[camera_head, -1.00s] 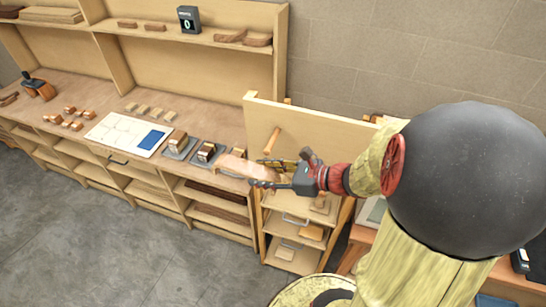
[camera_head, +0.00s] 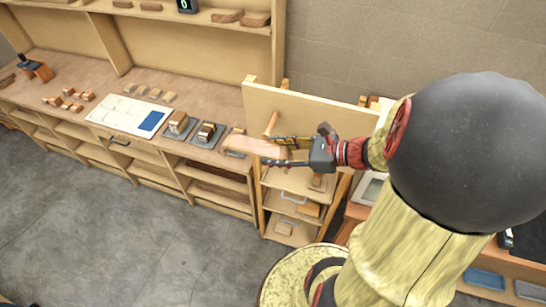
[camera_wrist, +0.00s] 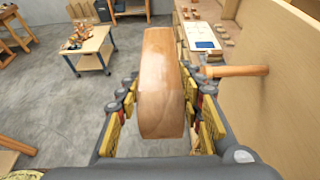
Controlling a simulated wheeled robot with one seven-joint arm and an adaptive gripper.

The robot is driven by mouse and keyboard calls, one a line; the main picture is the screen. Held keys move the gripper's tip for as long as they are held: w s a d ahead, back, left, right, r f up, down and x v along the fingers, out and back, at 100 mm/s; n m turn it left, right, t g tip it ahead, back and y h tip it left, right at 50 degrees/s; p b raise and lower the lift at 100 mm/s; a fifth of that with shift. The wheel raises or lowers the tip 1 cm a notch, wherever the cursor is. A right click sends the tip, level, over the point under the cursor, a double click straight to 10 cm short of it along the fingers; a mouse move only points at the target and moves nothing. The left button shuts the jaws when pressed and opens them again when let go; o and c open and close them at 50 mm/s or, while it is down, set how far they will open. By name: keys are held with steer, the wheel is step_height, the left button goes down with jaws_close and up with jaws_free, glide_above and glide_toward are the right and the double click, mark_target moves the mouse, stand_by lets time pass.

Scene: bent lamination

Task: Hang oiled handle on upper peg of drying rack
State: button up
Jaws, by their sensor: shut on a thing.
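The oiled handle (camera_head: 252,146) is a smooth, light-brown wooden piece, and my gripper (camera_head: 276,151) is shut on it. In the wrist view the handle (camera_wrist: 160,85) lies lengthwise between the two finger pads of my gripper (camera_wrist: 160,110), pointing away from the camera. The drying rack (camera_head: 315,118) has a tall pale board with a round wooden upper peg (camera_head: 271,123) sticking out of it. The peg (camera_wrist: 238,70) shows in the wrist view just right of the handle, apart from it. In the head view the handle is below and left of the peg. The handle's hole is not visible.
Rack shelves (camera_head: 290,207) below the board hold wooden pieces. Left stands a long workbench (camera_head: 75,88) with a white board (camera_head: 128,115), blocks and dark stands. A wheeled cart (camera_wrist: 90,50) stands far off in the wrist view. The grey floor in front is clear.

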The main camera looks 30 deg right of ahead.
steer(key=shift+w+d+f+b, duration=0.1)
steer(key=shift+w+d+b, duration=0.3)
steer(key=shift+w+d, duration=0.9)
steer(key=shift+w+d+r+b, duration=0.1)
steer(key=shift+w+d+b, duration=0.3)
steer(key=shift+w+d, duration=0.95)
steer(key=shift+w+d+f+b, duration=0.1)
steer(key=shift+w+d+b, duration=0.5)
steer(key=shift+d, duration=1.15)
steer(key=shift+w+d+f, duration=0.2)
steer(key=shift+w+f, duration=0.15)
steer(key=shift+f, duration=0.35)
steer(key=shift+d+f, duration=0.1)
steer(key=shift+d, duration=0.05)
steer(key=o, duration=1.1)
steer(key=shift+o, duration=0.8)
steer(key=shift+s, duration=0.1)
steer(key=o, duration=0.3)
steer(key=shift+c, duration=0.4)
